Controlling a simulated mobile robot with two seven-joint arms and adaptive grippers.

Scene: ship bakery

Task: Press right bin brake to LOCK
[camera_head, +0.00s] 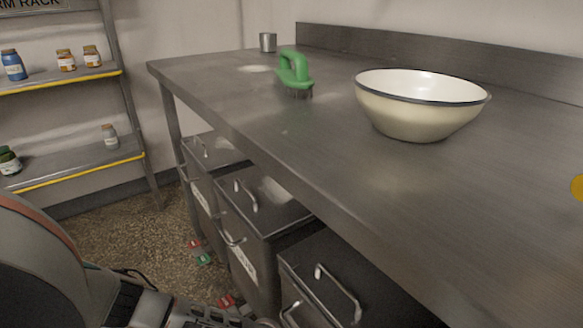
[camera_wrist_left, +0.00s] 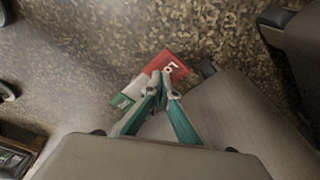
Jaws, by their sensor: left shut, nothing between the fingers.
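Three dark metal bins stand in a row under the counter in the head view. The right bin (camera_head: 340,285) is nearest and cut off by the lower edge; its brake does not show there. A red and green brake pedal (camera_wrist_left: 170,66) lies low by the floor in the left wrist view; I cannot tell which bin it belongs to. My right gripper is out of view.
The middle bin (camera_head: 262,215) and left bin (camera_head: 205,165) have red and green brake pedals at the floor. Above is the steel counter (camera_head: 230,95) with a green brush (camera_head: 294,70) and a cream bowl (camera_head: 420,115). A shelf rack (camera_head: 85,165) stands left, beyond speckled floor (camera_head: 120,235).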

